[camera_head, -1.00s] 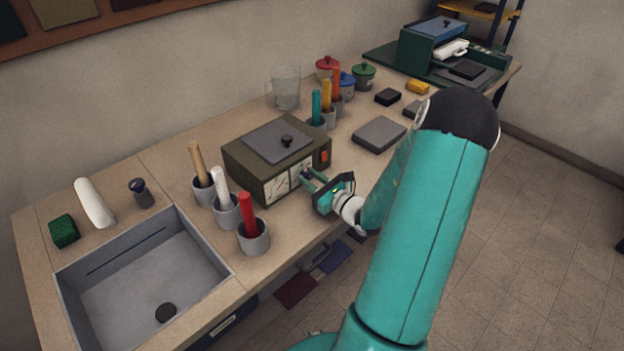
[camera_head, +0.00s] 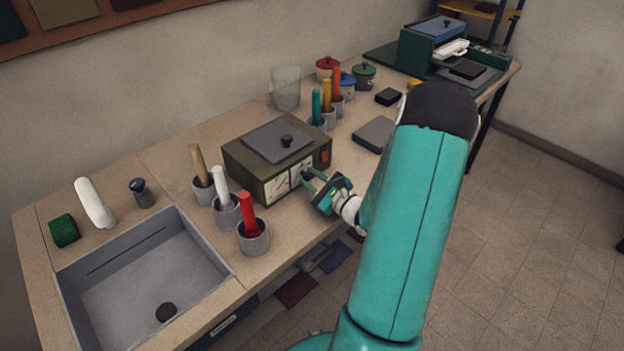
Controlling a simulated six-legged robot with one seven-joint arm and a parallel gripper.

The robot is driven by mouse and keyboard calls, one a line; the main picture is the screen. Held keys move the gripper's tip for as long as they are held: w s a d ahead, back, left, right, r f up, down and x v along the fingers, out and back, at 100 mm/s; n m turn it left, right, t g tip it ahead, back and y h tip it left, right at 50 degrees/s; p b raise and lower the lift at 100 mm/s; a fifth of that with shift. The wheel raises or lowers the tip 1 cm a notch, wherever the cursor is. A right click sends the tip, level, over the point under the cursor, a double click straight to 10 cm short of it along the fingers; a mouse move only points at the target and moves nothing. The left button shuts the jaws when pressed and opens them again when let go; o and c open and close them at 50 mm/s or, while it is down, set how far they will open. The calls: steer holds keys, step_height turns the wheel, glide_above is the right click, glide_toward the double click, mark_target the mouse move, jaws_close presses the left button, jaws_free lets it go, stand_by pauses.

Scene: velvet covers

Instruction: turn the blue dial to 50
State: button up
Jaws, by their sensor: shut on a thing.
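The olive-brown box (camera_head: 262,187) stands on the bench with a grey lidded top. Its front carries white dial plates (camera_head: 278,187) with dark markings and an orange-red switch (camera_head: 326,157). My gripper (camera_head: 311,181) is at the right part of that front, its fingers closed on a small dark blue dial (camera_head: 306,176). The fingers cover most of the dial, so its pointer and the number it points to cannot be read. My teal arm reaches in from the lower right.
Cups with handled tools stand left of the box, including a red-handled one (camera_head: 248,214). A sink (camera_head: 140,280) is at the front left. Several lidded pots and more tool cups stand behind. A grey slab (camera_head: 374,134) lies right of the box.

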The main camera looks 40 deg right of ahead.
steer(key=shift+f, duration=0.1)
steer(key=o, duration=1)
steer(key=s, duration=1.3)
steer(key=shift+s+d, duration=0.2)
steer(key=shift+s, duration=0.2)
steer(key=shift+s, duration=0.15)
